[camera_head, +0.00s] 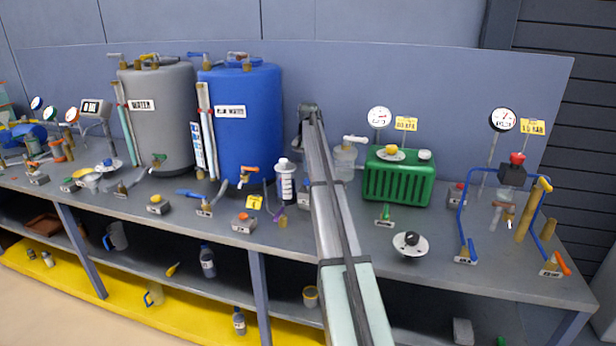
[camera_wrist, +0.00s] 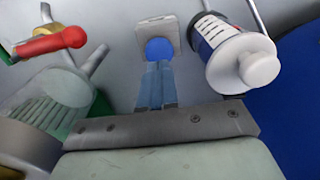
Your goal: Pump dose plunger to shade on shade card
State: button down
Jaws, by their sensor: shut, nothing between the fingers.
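My gripper (camera_wrist: 157,70) is shut and empty in the wrist view, its fingertips pointing at a round blue button (camera_wrist: 158,49) on a small grey box. Whether they touch it, I cannot tell. In the head view my arm hides the gripper. A clear jar with a white top handle (camera_head: 345,158) stands right of my arm; I cannot tell whether this is the dose plunger. A clear cylinder (camera_wrist: 62,92) is at the left of the wrist view. A narrow card with blue and white marks (camera_head: 197,148) is by the blue tank; I cannot tell whether it is the shade card.
A white bottle with a dark label (camera_head: 285,182) stands left of my arm and close right of the fingers in the wrist view (camera_wrist: 225,50). A green ribbed box (camera_head: 398,180), a blue tank (camera_head: 245,125) and a grey tank (camera_head: 158,120) crowd the bench. A red handle (camera_wrist: 52,43) is near.

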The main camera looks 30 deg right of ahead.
aim_at(308, 180)
notch_tip(308, 180, up, 8)
dwell(0.4)
jog(key=shift+f, duration=0.1)
dwell(0.4)
notch_tip(308, 180, up, 2)
jog(key=shift+w+r, duration=0.15)
jog(key=shift+r, duration=0.05)
jog(key=shift+f, duration=0.1)
notch_tip(308, 180, down, 14)
jog(key=shift+r, duration=0.1)
dwell(0.8)
